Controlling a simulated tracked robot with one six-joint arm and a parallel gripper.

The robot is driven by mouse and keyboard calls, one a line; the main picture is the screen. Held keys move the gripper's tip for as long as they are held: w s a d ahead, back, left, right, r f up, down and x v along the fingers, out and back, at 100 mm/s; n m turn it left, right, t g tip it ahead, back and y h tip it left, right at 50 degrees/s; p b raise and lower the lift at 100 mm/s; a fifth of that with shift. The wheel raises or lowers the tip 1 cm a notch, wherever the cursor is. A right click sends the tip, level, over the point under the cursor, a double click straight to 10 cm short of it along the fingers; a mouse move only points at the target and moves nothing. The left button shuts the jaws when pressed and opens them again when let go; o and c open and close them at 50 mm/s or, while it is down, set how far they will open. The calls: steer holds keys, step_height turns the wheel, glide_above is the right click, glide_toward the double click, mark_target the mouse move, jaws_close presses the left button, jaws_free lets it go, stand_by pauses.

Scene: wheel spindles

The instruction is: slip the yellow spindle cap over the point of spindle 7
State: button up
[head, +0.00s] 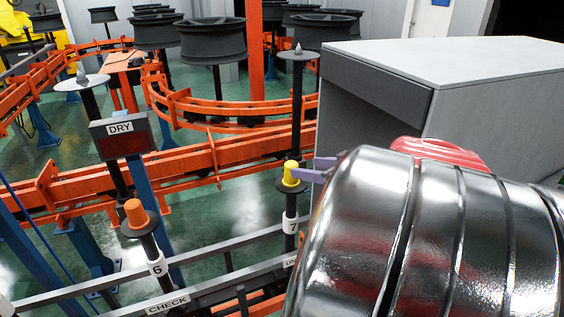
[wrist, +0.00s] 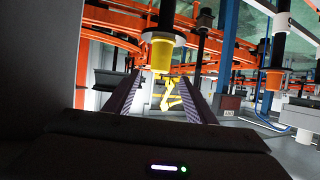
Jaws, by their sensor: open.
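The yellow spindle cap (head: 291,172) sits upright on top of spindle 7 (head: 290,226), over the dark disc, and covers its point. The wrist view is upside down; there the yellow cap (wrist: 160,52) hangs from the dark spindle top, ahead of my fingertips. My gripper (head: 318,169) is open and empty, its purple fingers just right of the cap. In the wrist view my gripper (wrist: 159,77) shows its two fingers spread apart, with the cap lined up between them and a small gap to it.
An orange cap (head: 136,213) is on spindle 6 (head: 154,252), left of spindle 7; it also shows in the wrist view (wrist: 272,79). A grey cabinet (head: 450,75) stands behind right. Orange conveyor rails (head: 190,165) carrying wheels (head: 212,42) run behind. A CHECK rail (head: 200,294) passes in front.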

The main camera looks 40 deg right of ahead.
steer(key=shift+v, duration=2.95)
